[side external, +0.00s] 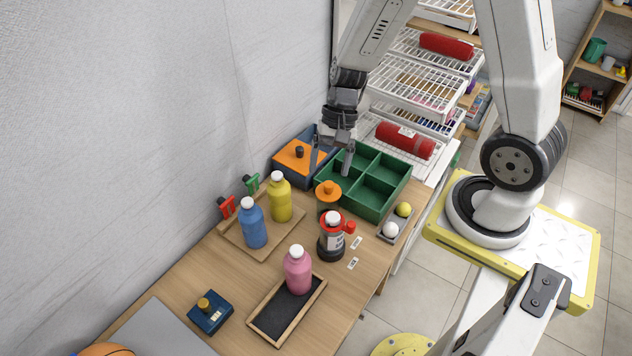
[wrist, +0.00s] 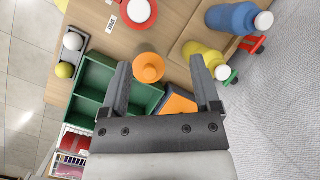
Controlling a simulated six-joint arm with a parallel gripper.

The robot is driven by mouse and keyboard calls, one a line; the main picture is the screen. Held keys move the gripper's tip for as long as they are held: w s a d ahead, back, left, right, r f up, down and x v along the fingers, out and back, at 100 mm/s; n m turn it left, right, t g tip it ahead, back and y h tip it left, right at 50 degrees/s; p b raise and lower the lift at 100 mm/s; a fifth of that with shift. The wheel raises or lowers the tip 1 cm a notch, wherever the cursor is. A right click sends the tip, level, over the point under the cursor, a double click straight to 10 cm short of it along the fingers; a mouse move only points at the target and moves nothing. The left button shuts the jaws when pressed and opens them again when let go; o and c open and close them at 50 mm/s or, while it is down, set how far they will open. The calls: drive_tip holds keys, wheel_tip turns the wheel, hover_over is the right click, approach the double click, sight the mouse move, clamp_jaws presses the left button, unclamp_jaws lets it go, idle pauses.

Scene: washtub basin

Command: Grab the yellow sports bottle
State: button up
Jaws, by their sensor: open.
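The yellow sports bottle (side external: 280,198) with a white cap stands upright on a wooden tray (side external: 236,238), right of a blue bottle (side external: 253,224). In the wrist view the yellow bottle (wrist: 202,58) lies just past the right finger, which hides part of it. My gripper (side external: 330,170) is open and empty. It hangs above the orange-lidded box and the green bin, behind and to the right of the yellow bottle. In the wrist view my gripper (wrist: 160,75) shows its fingers spread wide, with an orange-capped container (wrist: 148,67) seen between them.
A green divided bin (side external: 374,182) and an orange-lidded box (side external: 300,158) stand at the back. Red and green clamps (side external: 227,207) are beside the wooden tray. The wall borders the table's left.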

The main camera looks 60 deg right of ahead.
drive_tip(key=w+f+m+t+y, duration=0.25)
drive_tip(key=w+m+y, duration=0.2)
drive_tip(key=m, duration=0.25)
drive_tip(key=m+t+y, duration=0.2)
drive_tip(key=m+t, duration=0.1)
drive_tip(key=m, duration=0.2)
approach(273, 179)
drive_tip(key=x, duration=0.3)
drive_tip(key=shift+s+f, duration=0.15)
drive_tip(key=shift+s, duration=0.05)
drive_tip(key=shift+w+d+f+m, duration=0.1)
drive_tip(key=shift+w+d+m, duration=0.1)
drive_tip(key=shift+w+m, duration=0.15)
drive_tip(key=shift+a, duration=0.1)
drive_tip(key=shift+x, duration=1.2)
drive_tip(key=shift+a+f, duration=0.1)
drive_tip(key=shift+x, duration=2.45)
drive_tip(key=shift+w+f, duration=0.1)
clamp_jaws()
